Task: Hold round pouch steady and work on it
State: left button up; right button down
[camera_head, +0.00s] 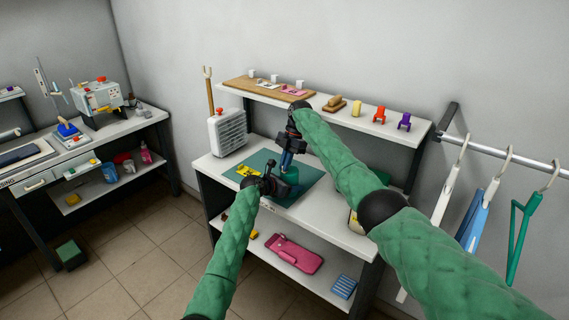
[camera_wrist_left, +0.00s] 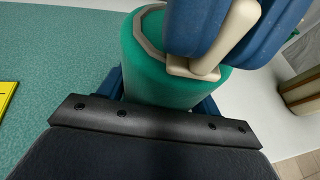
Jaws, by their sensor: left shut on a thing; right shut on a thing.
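The round pouch (camera_wrist_left: 168,82) is a green upright cylinder with a grey-beige band along its top rim. It stands over the green mat (camera_head: 309,170) on the workbench and is mostly hidden by my grippers in the head view. My left gripper (camera_head: 275,185) is shut on its side low down, and its blue fingers (camera_wrist_left: 112,85) show on either side of the pouch. My right gripper (camera_head: 285,164) comes down from above, shut at the pouch's top rim. Its blue and beige fingers (camera_wrist_left: 212,40) cover part of the rim, so the exact part gripped is hidden.
A yellow item (camera_head: 248,171) lies on the mat's left side. A white heater-like box (camera_head: 228,132) stands at the bench's back left. A shelf (camera_head: 340,113) with small items runs behind. Hangers (camera_head: 512,225) hang at right. A pink pouch (camera_head: 294,254) lies on the lower shelf.

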jog(key=shift+d+n, duration=0.2)
jog(key=shift+n, duration=0.6)
jog(key=shift+s, duration=0.1)
jog(key=c, duration=1.6)
grip_release()
jog(key=shift+o, duration=0.2)
jog(key=shift+a, duration=0.1)
